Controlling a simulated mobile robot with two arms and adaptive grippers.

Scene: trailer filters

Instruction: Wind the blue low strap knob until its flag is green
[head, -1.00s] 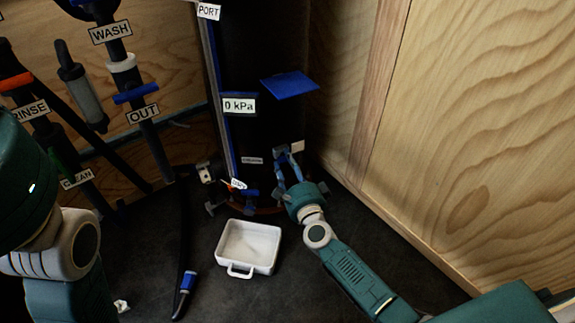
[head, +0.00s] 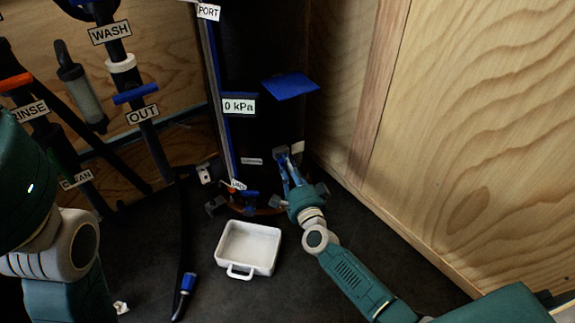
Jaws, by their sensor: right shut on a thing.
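The blue low strap knob is at the low right side of the dark tank (head: 262,135), mostly hidden by my right gripper (head: 283,160). My right gripper reaches it from the lower right and is shut on it. A small pale flag or plate (head: 298,147) shows just right of the fingertips; I see no green on it. My left arm (head: 50,240) comes in at the left edge; its gripper is out of view.
A white tray (head: 249,248) with a handle stands on the dark floor before the tank. A black hose with a blue end (head: 188,284) lies left of it. A blue shelf-like plate (head: 290,85) juts out above my right gripper. A wooden wall (head: 470,130) bounds the right.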

